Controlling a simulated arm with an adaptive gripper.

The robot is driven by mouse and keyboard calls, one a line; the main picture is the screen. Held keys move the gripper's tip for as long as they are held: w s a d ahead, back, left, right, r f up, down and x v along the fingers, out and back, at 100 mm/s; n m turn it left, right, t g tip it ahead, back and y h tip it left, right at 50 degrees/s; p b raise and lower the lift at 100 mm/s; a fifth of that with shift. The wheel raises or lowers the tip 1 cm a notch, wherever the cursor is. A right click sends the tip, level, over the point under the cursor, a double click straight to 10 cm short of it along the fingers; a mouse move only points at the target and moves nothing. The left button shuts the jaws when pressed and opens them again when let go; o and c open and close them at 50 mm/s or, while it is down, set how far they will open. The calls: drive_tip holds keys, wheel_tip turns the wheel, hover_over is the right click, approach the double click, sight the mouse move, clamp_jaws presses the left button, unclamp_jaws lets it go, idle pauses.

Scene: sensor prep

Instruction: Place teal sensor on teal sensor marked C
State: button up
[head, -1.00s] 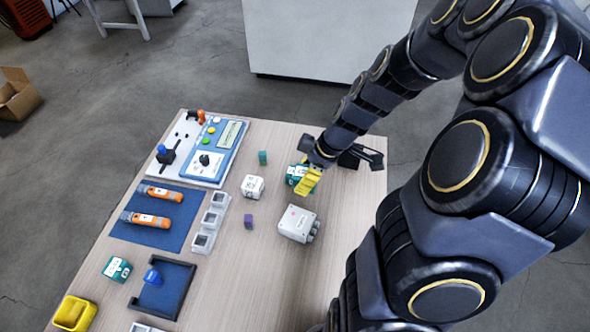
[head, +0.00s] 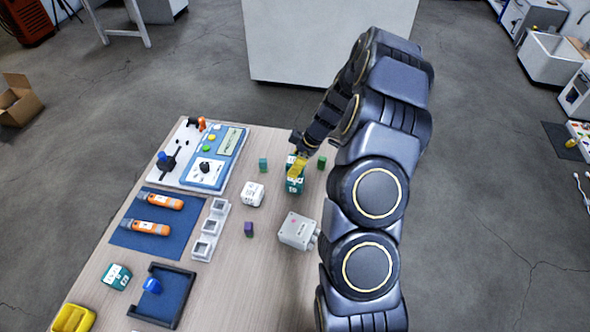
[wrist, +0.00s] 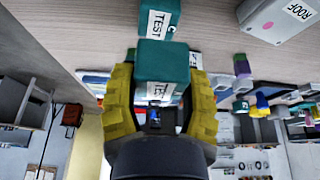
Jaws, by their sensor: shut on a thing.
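My gripper (wrist: 160,100) has yellow fingers and is shut on a teal sensor (wrist: 163,62) with a white TEST label. In the head view my gripper (head: 297,167) is over the far right part of the table. The teal sensor marked C (wrist: 159,18) is just beyond the held one in the wrist view, also with a TEST label. It shows below the fingers in the head view (head: 294,187), partly covered. I cannot tell whether the two sensors touch. Another teal sensor (head: 116,276) stands at the front left of the table.
A white cube (head: 252,194), a white box (head: 297,231), a purple block (head: 249,229) and small green blocks (head: 263,164) (head: 322,162) stand nearby. A row of white trays (head: 208,236), a blue mat (head: 145,237) and a dark-rimmed blue tray (head: 172,307) lie left.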

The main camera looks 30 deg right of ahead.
drive_tip(key=shift+w+d+f, duration=0.1)
drive_tip(key=shift+w+f, duration=0.2)
drive_tip(key=shift+f, duration=1.55)
drive_tip(key=shift+f, duration=0.1)
drive_tip(key=o, duration=1.1)
drive_tip(key=shift+c, duration=0.2)
